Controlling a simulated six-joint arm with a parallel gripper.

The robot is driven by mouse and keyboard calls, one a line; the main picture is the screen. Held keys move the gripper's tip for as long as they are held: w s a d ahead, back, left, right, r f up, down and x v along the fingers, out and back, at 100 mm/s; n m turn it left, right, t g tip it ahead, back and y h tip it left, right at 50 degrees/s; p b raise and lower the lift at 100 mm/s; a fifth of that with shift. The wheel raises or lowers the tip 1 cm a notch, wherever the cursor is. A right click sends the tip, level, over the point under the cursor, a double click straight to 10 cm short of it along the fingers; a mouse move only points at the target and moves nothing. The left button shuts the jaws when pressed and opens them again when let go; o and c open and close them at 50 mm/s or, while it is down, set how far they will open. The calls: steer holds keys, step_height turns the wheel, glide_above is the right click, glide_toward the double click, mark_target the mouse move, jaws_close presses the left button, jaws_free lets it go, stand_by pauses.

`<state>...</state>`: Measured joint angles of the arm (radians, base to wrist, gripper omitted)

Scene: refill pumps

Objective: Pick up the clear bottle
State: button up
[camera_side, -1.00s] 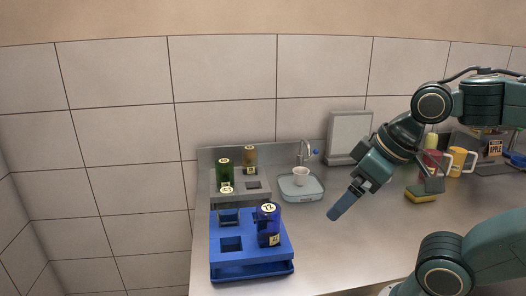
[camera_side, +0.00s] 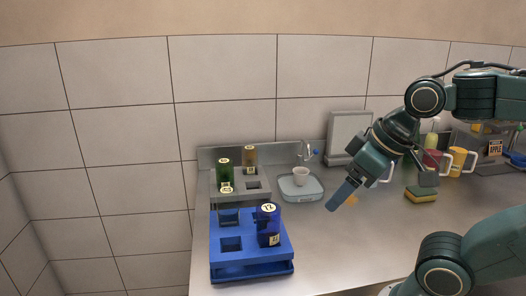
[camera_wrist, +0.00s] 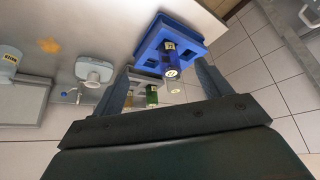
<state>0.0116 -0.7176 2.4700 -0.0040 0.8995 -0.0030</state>
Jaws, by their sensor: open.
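The clear bottle (camera_side: 228,206) appears to stand upright in the back-left slot of the blue rack (camera_side: 231,269), with a pale round label on its cap. Its see-through body is hard to make out. In the wrist view its cap (camera_wrist: 174,90) shows faintly between my spread fingers, beyond the blue bottle. My gripper (camera_side: 335,207) is open and empty above the counter, well to the right of the rack. In the wrist view my gripper (camera_wrist: 163,82) has a finger on each side, apart from the bottles.
A blue bottle (camera_side: 268,226) stands in the blue rack at the right; the front-left slot is empty. Behind, a grey rack (camera_side: 265,200) holds green (camera_side: 222,173) and brown (camera_side: 249,159) bottles. A white cup (camera_side: 300,176) stands on a scale-like base. The middle counter is mostly clear.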

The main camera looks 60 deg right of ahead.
steer(key=w+d+r, duration=0.3)
steer(key=w+r, duration=0.2)
steer(key=w, duration=0.6)
steer(key=m+h, duration=0.1)
steer(key=m, duration=0.1)
glide_toward(253, 149)
steer(key=shift+w+f+g, duration=0.1)
steer(key=shift+w+g, duration=0.25)
steer(key=shift+g, duration=0.05)
steer(key=shift+f, duration=0.15)
steer(key=x, duration=0.8)
steer(key=shift+w+f, duration=0.1)
steer(key=shift+f, duration=0.05)
